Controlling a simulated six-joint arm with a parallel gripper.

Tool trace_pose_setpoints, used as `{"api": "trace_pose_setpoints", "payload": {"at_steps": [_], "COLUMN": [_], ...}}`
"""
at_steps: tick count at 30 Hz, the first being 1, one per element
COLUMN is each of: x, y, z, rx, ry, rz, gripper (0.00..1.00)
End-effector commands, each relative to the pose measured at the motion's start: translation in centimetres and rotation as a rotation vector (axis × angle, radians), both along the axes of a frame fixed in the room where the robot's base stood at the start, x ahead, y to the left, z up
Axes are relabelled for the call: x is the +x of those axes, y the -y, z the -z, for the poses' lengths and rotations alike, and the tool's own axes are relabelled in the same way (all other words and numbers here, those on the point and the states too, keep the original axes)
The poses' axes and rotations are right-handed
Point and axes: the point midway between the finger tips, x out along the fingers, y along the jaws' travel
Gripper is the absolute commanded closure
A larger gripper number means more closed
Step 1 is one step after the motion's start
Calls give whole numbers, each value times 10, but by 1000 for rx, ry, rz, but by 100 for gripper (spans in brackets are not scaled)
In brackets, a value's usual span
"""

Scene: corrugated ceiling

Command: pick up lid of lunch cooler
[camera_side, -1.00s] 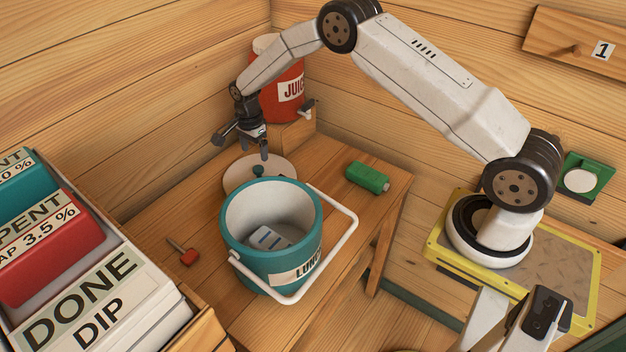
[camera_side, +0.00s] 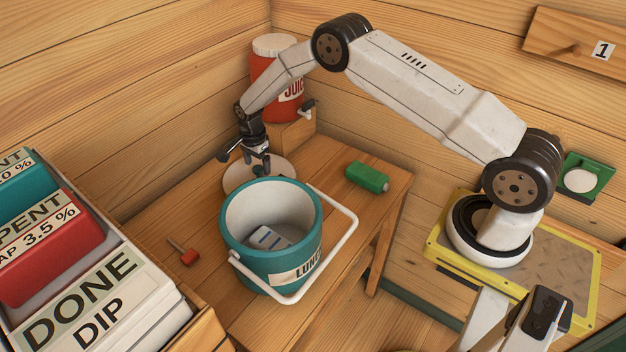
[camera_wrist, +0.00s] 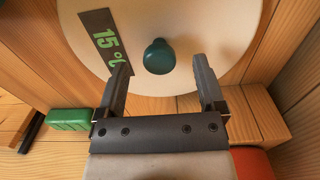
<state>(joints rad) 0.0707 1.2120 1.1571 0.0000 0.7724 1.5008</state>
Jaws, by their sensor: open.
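The lid (camera_side: 236,178) of the lunch cooler is a pale round disc lying on the wooden table behind the cooler. My gripper (camera_side: 246,164) is open above the lid. In the wrist view my gripper (camera_wrist: 163,82) has its fingers on either side of the knob's line, with the knob slightly beyond the tips; contact cannot be told.
A red juice cooler (camera_side: 276,84) stands on a wooden block behind my gripper. A green cylinder (camera_side: 367,177) lies to the right, and a small red-handled tool (camera_side: 188,257) to the left. Bins (camera_side: 55,240) stand at the left edge. The table between is clear.

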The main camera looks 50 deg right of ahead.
Motion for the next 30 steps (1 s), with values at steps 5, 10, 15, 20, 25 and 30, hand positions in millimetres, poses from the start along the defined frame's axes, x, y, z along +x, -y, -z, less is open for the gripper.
{"api": "trace_pose_setpoints", "payload": {"at_steps": [5, 10, 15, 20, 25, 30], "x": [-1, 0, 0, 0, 0, 0], "y": [0, 0, 0, 0, 0, 0], "z": [20, 27, 27, 27, 27, 27], "rx": [0, -1, -1, -1, -1, -1], "ry": [0, 3, 3, 3, 2, 2], "rz": [1, 1, 1, 1, 1, 1], "gripper": [12, 12, 12, 12, 15, 69]}}
